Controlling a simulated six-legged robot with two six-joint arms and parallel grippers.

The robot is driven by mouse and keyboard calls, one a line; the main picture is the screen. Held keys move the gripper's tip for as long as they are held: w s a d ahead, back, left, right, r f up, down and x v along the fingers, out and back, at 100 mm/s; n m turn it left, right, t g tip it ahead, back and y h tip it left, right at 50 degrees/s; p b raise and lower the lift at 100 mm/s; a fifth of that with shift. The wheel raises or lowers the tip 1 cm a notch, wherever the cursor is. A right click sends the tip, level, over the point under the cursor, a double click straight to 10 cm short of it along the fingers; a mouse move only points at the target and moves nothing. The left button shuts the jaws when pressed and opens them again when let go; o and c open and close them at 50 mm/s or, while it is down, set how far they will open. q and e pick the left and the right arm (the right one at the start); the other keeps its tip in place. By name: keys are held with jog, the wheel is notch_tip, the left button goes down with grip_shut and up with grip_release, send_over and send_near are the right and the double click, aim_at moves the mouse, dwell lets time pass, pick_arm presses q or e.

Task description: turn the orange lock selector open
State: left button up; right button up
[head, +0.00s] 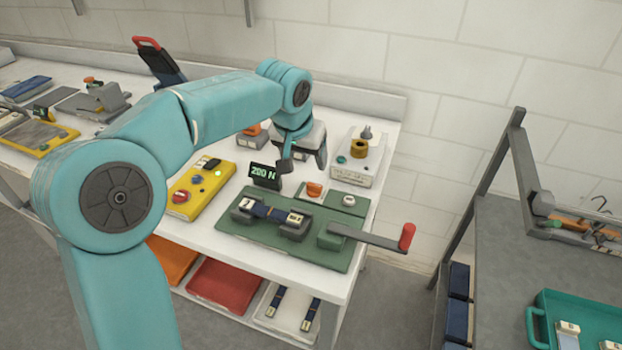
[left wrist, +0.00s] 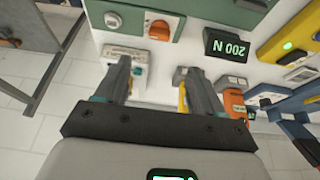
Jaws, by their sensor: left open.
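The orange lock selector (head: 314,188) sits at the back edge of the green fixture plate (head: 240,226), just right of the black "200 N" display (head: 265,175). The left wrist view shows the selector (left wrist: 159,30) upside down near the top, ahead of the gap between the fingers. My left gripper (head: 304,163) is open and empty, above the table behind the selector, apart from it. Its two spread fingers also show in the left wrist view (left wrist: 160,78). My right gripper is not in view.
A white knob (head: 348,200) is right of the selector. A crank with a red handle (head: 407,237) sticks out past the plate's right side. A yellow control box (head: 203,190) stands left of the display. A white block with a brass part (head: 359,149) stands behind.

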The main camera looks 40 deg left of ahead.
aim_at(314, 185)
pick_arm(q)
jog(key=x, duration=1.2)
jog(key=shift+f+p, duration=0.15)
jog(key=shift+p, duration=0.15)
jog(key=c, duration=1.1)
